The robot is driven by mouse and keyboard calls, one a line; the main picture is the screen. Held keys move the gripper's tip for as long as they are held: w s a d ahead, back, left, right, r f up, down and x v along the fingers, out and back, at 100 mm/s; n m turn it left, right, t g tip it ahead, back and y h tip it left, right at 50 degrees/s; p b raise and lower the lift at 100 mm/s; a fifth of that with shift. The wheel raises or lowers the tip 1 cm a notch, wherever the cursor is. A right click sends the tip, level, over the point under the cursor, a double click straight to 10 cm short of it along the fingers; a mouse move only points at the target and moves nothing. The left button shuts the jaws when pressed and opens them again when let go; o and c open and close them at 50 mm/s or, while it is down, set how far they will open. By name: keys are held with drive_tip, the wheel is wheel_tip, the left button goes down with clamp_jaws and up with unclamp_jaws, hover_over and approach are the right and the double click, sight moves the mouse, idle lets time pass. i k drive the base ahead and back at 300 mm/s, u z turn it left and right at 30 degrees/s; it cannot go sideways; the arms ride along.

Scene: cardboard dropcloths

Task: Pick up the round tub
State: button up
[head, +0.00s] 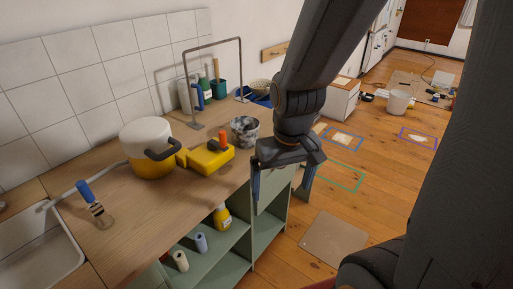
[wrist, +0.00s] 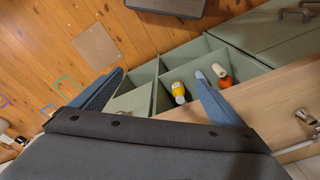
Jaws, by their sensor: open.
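A round, paint-splashed grey tub (head: 244,131) stands upright on the wooden counter near its right edge, in the head view. It looks like the round tub, though a white bucket (head: 397,103) also stands on the floor far off at the right. My gripper (head: 281,190) is open and empty, pointing down beyond the counter's edge. It is to the right of the grey tub in the picture and apart from it. In the wrist view my gripper (wrist: 158,80) has its fingers spread above the cabinet and floor; neither tub can be made out there.
A yellow box (head: 205,157) and a white-and-yellow round tank (head: 148,143) with a dark handle stand left of the tub. A metal frame (head: 212,45) rises behind. Open green shelves (head: 237,258) below hold a yellow bottle (head: 222,216) and rolls.

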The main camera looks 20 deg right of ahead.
sight(245, 129)
drive_tip(key=u, duration=1.5)
drive_tip(key=k, duration=0.7)
drive_tip(key=z, duration=0.45)
drive_tip(key=i, duration=1)
